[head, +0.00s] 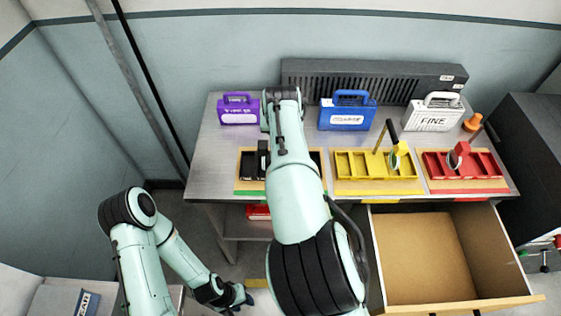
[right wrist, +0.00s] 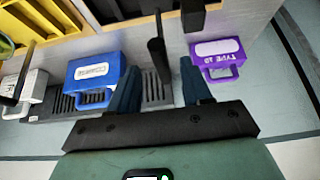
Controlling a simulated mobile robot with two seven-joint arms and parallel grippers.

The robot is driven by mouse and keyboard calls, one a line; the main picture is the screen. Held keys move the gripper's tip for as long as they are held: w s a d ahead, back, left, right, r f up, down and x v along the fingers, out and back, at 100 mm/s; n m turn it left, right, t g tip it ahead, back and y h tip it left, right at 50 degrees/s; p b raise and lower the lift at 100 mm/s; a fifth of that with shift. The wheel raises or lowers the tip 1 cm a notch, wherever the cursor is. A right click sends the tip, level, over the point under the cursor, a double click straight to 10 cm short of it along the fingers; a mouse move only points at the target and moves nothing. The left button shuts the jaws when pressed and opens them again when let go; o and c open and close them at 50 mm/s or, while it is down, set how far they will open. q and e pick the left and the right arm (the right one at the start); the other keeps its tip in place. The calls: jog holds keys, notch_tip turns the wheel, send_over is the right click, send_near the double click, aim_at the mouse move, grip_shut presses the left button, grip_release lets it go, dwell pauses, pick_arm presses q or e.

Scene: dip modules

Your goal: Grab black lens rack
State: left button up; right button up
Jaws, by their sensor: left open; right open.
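The black lens rack (head: 249,163) sits on a wooden base at the table's left front. My right arm crosses in front of it and hides its middle. In the right wrist view, dark rack parts (right wrist: 110,9) show at the top. A black upright post (right wrist: 157,60) stands in line with the gap between the fingers; I cannot tell whether they touch it. My right gripper (right wrist: 159,70) is open above the table; in the head view it is mostly hidden by its own arm. My left gripper (head: 240,297) is open and empty, low in front of the table.
A yellow rack (head: 376,186) and a red rack (head: 487,186) stand to the right. Purple (head: 239,117), blue (head: 346,126) and white (head: 432,121) cases stand behind, before a dark grey vented unit (head: 375,68). An open, empty drawer (head: 418,250) juts out at front right.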

jog(key=x, duration=0.5)
jog(key=shift+w+a+f+p, duration=0.1)
jog(key=shift+w+f+p, duration=0.15)
jog(key=shift+w+p, duration=0.15)
jog(key=shift+s, duration=0.1)
grip_shut()
jog(key=shift+r, duration=0.15)
dwell(0.9)
